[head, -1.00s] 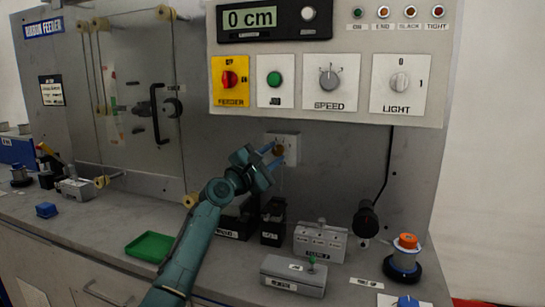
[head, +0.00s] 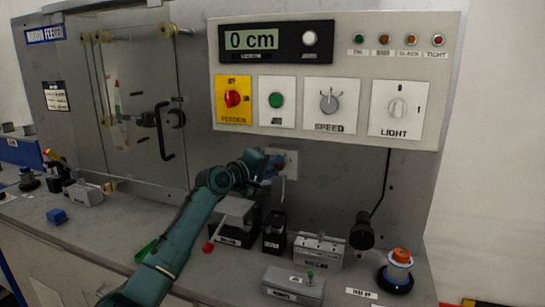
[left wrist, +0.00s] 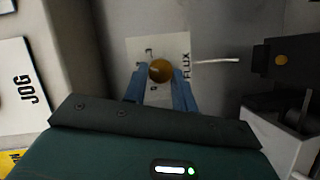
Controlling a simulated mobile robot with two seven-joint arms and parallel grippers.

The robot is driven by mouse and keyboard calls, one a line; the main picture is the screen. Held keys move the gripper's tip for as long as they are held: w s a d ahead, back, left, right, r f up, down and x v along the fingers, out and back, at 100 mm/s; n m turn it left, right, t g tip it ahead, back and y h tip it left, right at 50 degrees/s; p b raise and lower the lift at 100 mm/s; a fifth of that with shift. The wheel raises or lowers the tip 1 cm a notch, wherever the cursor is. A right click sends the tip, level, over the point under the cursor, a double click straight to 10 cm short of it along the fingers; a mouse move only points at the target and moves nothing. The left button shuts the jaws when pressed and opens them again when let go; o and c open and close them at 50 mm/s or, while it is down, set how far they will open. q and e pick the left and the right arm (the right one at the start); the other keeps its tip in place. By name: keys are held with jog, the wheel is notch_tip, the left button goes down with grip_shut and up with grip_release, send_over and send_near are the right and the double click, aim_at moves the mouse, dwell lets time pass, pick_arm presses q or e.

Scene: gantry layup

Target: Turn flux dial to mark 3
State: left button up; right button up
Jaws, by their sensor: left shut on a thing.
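The flux dial is a round orange-brown knob (left wrist: 161,71) on a white plate (left wrist: 178,53) marked FLUX in the left wrist view. In the head view the plate (head: 291,158) is on the grey wall below the control panel, with the knob mostly hidden by my gripper. My left gripper (left wrist: 160,82) has its blue fingers on either side of the knob, shut on it; it also shows in the head view (head: 274,168). Some small marks show on the plate around the knob, but which one the dial points to cannot be read. My right gripper is not in view.
The control panel (head: 350,150) with a 0 cm display overhangs above the gripper. Below on the bench stand a black block (head: 274,233), a grey box (head: 317,250) and an orange-topped spool (head: 399,268). A black cable hangs at the right. A green tray (head: 146,250) is partly behind my arm.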

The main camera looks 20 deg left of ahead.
pick_arm(q)
jog(key=shift+d+r+m+g+y+p, duration=0.3)
jog(key=shift+m+y+p, duration=0.4)
jog(key=shift+m+p, duration=1.05)
jog(key=shift+a+r+m+g+y+p, duration=0.1)
jog(key=shift+m+g+y+p, duration=0.55)
jog(key=shift+p, duration=1.7)
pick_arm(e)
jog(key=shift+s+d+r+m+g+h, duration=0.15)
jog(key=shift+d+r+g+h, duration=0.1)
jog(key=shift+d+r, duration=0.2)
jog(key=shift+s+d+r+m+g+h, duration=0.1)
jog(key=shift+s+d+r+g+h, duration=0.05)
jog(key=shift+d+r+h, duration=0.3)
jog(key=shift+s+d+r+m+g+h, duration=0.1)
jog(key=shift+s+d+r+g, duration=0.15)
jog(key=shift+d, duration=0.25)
pick_arm(q)
jog(key=shift+f+m+t, duration=0.15)
jog(key=shift+m+t, duration=0.1)
jog(key=shift+m, duration=0.25)
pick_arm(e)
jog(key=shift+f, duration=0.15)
pick_arm(q)
jog(key=o, duration=1)
